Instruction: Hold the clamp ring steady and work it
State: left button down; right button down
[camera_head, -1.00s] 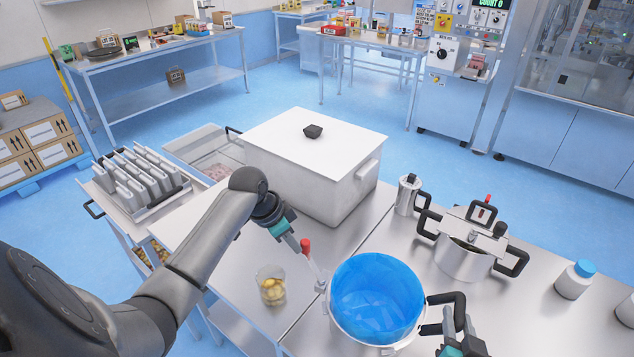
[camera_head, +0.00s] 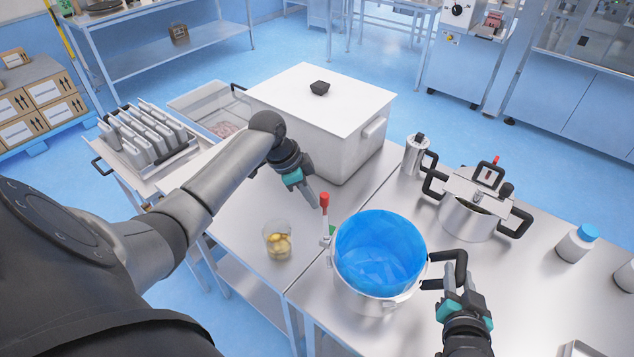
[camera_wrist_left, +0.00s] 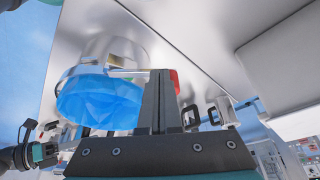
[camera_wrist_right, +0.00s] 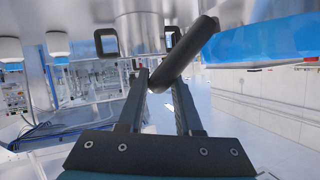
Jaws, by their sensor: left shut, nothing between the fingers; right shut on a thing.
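A metal pot (camera_head: 366,300) lined with a blue bag (camera_head: 380,255) stands on the steel table. The clamp ring (camera_head: 428,262) runs around its rim, mostly hidden by the bag. Its lever (camera_head: 325,222) stands nearly upright at the pot's left and has a red knob (camera_head: 324,199). My left gripper (camera_head: 312,203) is shut and empty just left of the knob; the left wrist view shows the red knob (camera_wrist_left: 174,81) beside the fingers, contact unclear. My right gripper (camera_head: 456,287) is shut on the black handle (camera_head: 461,266) at the pot's right; the handle (camera_wrist_right: 178,62) crosses between its fingers.
A glass beaker with yellowish pieces (camera_head: 277,240) stands left of the pot. A large white lidded box (camera_head: 320,120) is behind my left gripper. A lidded pot (camera_head: 470,215), a steel canister (camera_head: 416,155) and a blue-capped bottle (camera_head: 576,244) stand to the right.

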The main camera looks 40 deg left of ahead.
pick_arm(q)
jog(key=shift+s+d, duration=0.1)
jog(key=shift+s, duration=0.05)
pick_arm(e)
jog(key=shift+f, duration=0.2)
pick_arm(q)
jog(key=s+a+r, duration=0.5)
jog(key=r, duration=0.4)
jog(key=shift+s+r, duration=0.2)
jog(key=shift+s, duration=0.15)
dwell(0.3)
